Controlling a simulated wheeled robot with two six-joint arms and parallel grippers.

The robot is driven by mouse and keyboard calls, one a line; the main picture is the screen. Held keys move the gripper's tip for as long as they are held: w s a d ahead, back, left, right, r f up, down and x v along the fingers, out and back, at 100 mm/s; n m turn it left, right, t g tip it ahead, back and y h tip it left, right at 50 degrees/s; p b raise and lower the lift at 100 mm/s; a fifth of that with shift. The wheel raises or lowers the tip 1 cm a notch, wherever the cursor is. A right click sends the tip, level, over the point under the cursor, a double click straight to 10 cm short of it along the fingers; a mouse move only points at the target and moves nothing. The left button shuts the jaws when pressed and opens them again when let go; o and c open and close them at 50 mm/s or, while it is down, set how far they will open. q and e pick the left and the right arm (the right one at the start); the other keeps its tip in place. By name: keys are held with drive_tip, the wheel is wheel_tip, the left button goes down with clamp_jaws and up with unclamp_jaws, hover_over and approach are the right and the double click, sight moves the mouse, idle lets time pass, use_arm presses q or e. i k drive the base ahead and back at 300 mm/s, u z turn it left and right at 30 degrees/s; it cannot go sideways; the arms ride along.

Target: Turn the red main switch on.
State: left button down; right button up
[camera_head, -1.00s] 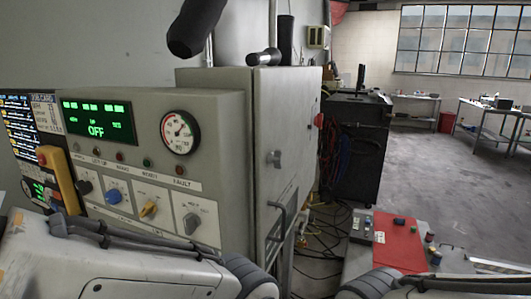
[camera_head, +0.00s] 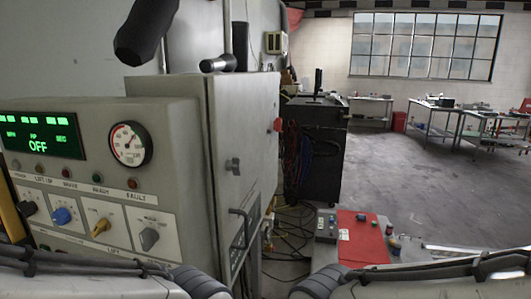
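A small red knob (camera_head: 277,125), which looks like the main switch, sticks out at the far edge of the grey cabinet (camera_head: 245,110). It is seen nearly side-on, so its setting cannot be told. The control panel (camera_head: 100,205) in front of the cabinet has a green display (camera_head: 38,138) reading OFF, a round gauge (camera_head: 130,143), several lamps and several rotary knobs. Only links of my two arms show along the bottom edge. Neither gripper is in the picture.
The cabinet side has a latch (camera_head: 233,164) and a handle (camera_head: 238,235). Cables lie on the floor beside it. A dark tool cart (camera_head: 318,150) stands behind. Open floor (camera_head: 400,190) stretches right.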

sight(277, 124)
drive_tip(key=z, duration=0.55)
drive_tip(key=i, duration=0.55)
drive_tip(key=z, duration=0.9)
drive_tip(key=i, duration=1.3)
drive_tip(key=u, duration=1.1)
drive_tip(key=i, duration=0.4)
drive_tip(key=u, duration=0.5)
